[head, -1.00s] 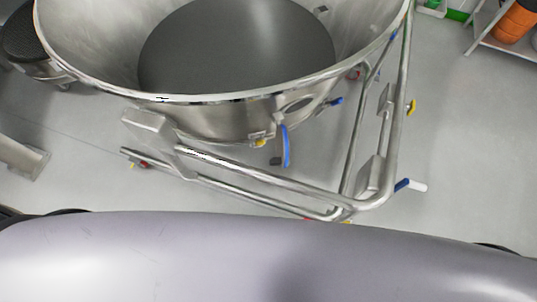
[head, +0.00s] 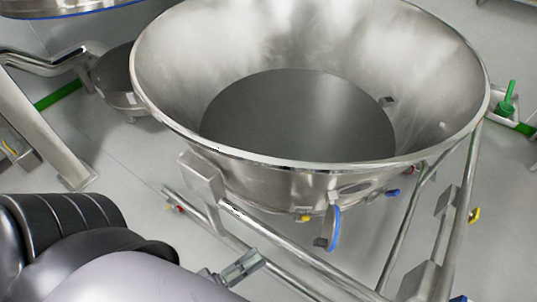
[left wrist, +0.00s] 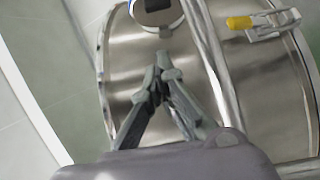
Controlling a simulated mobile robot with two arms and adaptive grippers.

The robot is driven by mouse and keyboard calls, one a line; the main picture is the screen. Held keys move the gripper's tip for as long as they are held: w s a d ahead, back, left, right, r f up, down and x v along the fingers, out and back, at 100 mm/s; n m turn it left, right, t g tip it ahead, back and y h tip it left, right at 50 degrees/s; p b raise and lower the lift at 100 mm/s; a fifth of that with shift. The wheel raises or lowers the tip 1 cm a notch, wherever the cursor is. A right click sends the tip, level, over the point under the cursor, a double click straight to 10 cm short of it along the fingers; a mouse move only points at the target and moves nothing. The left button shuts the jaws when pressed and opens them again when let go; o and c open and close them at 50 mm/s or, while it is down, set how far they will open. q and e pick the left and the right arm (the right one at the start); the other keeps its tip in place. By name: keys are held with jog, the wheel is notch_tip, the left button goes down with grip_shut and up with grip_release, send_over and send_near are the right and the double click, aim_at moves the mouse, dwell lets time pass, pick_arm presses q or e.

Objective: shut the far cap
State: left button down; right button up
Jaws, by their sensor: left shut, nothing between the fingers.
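A large steel bowl-shaped vessel (head: 300,30) stands in the head view. A round cap with a blue rim (head: 334,229) hangs open, edge-on, below a port (head: 354,188) on its near side. I cannot tell whether this is the far cap. My left gripper (head: 242,267) is at the bottom of the head view, left of the cap and apart from it. In the left wrist view its fingers (left wrist: 165,68) are shut and empty, in front of a curved steel wall (left wrist: 130,62). My right gripper is not in view.
A steel tube frame (head: 290,248) runs around the vessel's near side. A yellow-handled latch (left wrist: 240,22) is at upper right in the left wrist view. A smaller round vessel (head: 118,85) stands at left. A green-handled part (head: 508,98) is at the right edge.

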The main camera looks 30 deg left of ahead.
pick_arm(q)
jog(key=p, duration=0.1)
send_near(329, 230)
jog(key=a, duration=0.1)
jog(key=w+a, duration=0.1)
jog(key=a, duration=0.1)
jog(key=w+a, duration=0.1)
jog(key=shift+w+a, duration=0.1)
jog(key=shift+a, duration=0.05)
jog(key=shift+w+d+f, duration=0.15)
jog(key=shift+w+d, duration=0.05)
jog(key=shift+d, duration=0.35)
jog(key=shift+w+d+f, duration=0.1)
jog(key=shift+w+d, duration=0.1)
jog(key=shift+d, duration=0.4)
jog(key=shift+w+d, duration=0.2)
jog(key=shift+d, duration=0.4)
jog(key=shift+f, duration=0.1)
jog(key=shift+d, duration=0.1)
